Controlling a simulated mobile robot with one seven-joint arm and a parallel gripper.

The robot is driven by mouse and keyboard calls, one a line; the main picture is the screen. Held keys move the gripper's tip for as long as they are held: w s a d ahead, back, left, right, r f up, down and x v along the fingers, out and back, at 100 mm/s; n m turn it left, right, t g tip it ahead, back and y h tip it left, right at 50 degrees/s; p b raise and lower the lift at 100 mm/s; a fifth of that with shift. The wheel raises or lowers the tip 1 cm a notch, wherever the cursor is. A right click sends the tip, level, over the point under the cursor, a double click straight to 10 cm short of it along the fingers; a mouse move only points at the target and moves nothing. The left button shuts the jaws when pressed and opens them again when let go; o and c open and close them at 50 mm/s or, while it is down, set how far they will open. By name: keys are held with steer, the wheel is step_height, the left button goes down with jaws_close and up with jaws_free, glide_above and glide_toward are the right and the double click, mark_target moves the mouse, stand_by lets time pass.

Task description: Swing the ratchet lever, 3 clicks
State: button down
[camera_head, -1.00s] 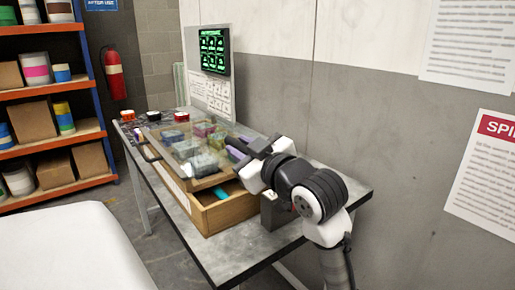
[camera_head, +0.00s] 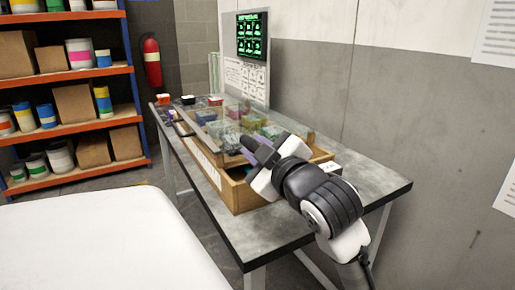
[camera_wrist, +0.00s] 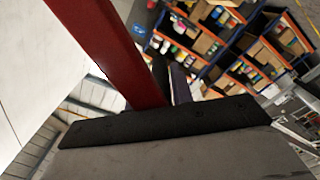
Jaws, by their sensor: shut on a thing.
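In the wrist view a dark red bar (camera_wrist: 108,45) runs from the top edge down to the black gripper body (camera_wrist: 165,122). It may be the ratchet lever, but I cannot tell for sure. The narrow purple-grey finger (camera_wrist: 180,84) shows beside it. No lever can be made out in the head view.
The wooden box (camera_head: 245,195) stands on the grey table (camera_head: 270,232). A green-lit screen (camera_head: 252,35) stands at the back. Shelves (camera_head: 75,125) and a fire extinguisher (camera_head: 152,62) are farther off. A wall bounds the right.

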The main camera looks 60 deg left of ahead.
steer(key=c, duration=1.3)
jaws_free()
steer(key=shift+d, duration=0.1)
steer(key=s+d+b, duration=0.1)
steer(key=d+b, duration=0.2)
steer(key=d, duration=1)
steer(key=shift+d, duration=0.3)
